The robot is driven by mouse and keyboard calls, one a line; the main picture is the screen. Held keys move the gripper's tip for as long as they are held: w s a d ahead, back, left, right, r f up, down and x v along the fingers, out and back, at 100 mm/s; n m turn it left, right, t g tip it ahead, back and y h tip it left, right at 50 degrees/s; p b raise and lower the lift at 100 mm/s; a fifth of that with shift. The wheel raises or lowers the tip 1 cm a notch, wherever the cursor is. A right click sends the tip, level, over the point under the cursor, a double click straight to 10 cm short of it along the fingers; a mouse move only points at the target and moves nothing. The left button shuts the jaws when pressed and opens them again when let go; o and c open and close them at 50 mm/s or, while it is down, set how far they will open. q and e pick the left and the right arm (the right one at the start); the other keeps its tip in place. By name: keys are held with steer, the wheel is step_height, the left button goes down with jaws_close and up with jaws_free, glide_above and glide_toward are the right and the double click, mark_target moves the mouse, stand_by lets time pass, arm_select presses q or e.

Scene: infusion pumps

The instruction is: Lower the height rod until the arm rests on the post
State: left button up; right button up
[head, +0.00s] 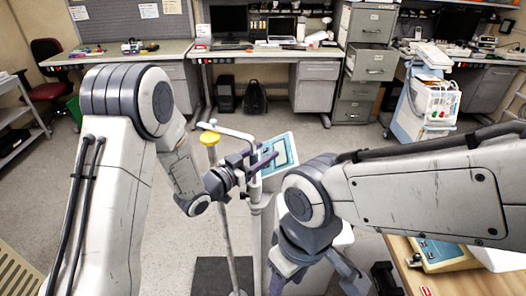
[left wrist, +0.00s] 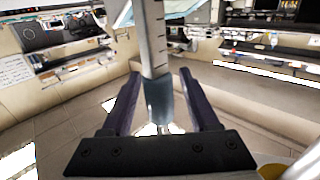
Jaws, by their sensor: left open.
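The height rod (left wrist: 153,40) is upright and carries tick marks in the left wrist view. In the head view its white arm (head: 228,131) sticks out to the left near the top.
A pale-blue-framed panel (head: 279,153) is right behind the rod. A table (head: 408,262) with a device is at lower right. A blue-white cart (head: 428,100) stands behind; the floor between is open.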

arm_select(q)
jaws_close()
stand_by(1.4)
